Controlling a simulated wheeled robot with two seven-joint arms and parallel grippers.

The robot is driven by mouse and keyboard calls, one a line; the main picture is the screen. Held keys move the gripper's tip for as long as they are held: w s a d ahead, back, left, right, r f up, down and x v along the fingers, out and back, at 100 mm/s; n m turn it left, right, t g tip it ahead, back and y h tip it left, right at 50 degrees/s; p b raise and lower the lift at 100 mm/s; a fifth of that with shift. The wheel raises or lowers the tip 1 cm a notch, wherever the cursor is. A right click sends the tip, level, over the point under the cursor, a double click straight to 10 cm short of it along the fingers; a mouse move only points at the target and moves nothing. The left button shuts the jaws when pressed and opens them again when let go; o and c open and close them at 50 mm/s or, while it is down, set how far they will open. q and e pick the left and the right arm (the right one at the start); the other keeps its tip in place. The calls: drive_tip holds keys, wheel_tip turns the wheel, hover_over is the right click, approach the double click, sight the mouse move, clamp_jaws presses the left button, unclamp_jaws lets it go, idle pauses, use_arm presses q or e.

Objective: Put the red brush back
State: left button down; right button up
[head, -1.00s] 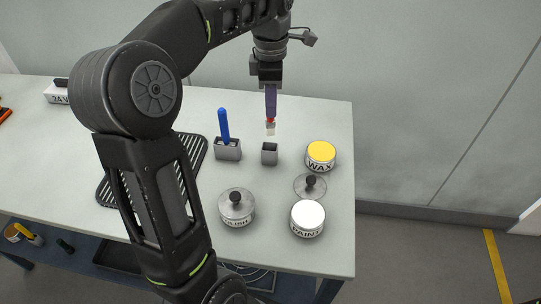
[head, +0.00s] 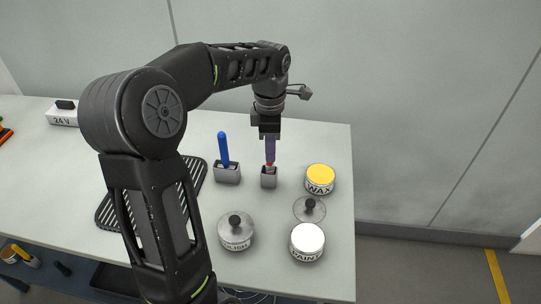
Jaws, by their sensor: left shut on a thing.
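My left gripper (head: 270,146) points straight down and is shut on the red brush (head: 269,165). Only a little red of the brush shows below the fingers; its bristle end is hidden at or inside the small grey holder (head: 268,181). The brush stands upright over the holder's opening. I cannot tell how deep it sits. The blue brush (head: 223,147) stands in the other grey holder (head: 228,175) to the left. My right gripper is not in view.
To the right are a yellow-topped wax tin (head: 320,178), a loose knobbed lid (head: 309,208) and a white-topped paint tin (head: 307,241). A lidded polish tin (head: 235,233) stands in front. A black ribbed mat (head: 190,180) lies left, partly behind my arm.

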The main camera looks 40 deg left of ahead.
use_arm(q)
wheel_tip(320, 180, down, 3)
drive_tip(key=shift+r, duration=0.1)
drive_tip(key=c, duration=1.3)
unclamp_jaws()
drive_tip(key=shift+r, duration=0.1)
wheel_tip(320, 180, up, 8)
drive_tip(key=shift+r+p, duration=0.75)
drive_tip(key=shift+r, duration=1.15)
